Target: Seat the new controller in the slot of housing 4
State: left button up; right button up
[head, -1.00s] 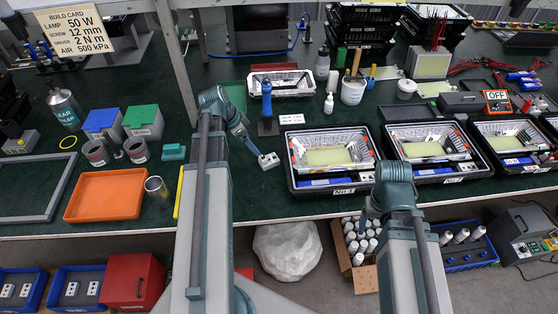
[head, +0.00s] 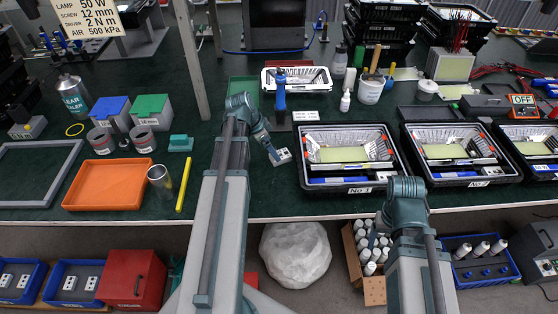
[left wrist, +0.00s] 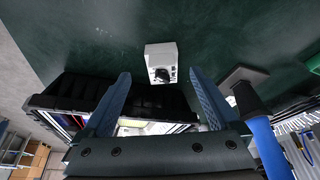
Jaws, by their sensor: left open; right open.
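A small white unit with a dark round part (head: 283,156), which looks like a controller, lies on the green bench left of the housing labelled No 1 (head: 345,188). My left gripper (head: 273,153) is right by it. In the left wrist view the unit (left wrist: 160,63) shows beyond the parted fingertips of my left gripper (left wrist: 158,85), with nothing between them. My right gripper (head: 374,236) hangs low in front of the bench edge, over the bottle carton, small and partly hidden by its wrist. The housing labelled No 2 (head: 470,180) stands further right; no label 4 is readable.
A blue-handled tool (head: 280,95) stands behind the unit. To the left are an orange tray (head: 110,204), a metal can (head: 160,180) and a yellow bar (head: 186,185). Blue bins (head: 75,300) with similar white units sit below the bench. A carton (head: 374,290) holds white bottles.

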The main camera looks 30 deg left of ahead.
pick_arm(q)
jog(key=shift+f, duration=0.1)
jog(key=b+x, duration=0.5)
jog(key=shift+w, duration=0.25)
jog(key=shift+c, duration=0.3)
grip_shut()
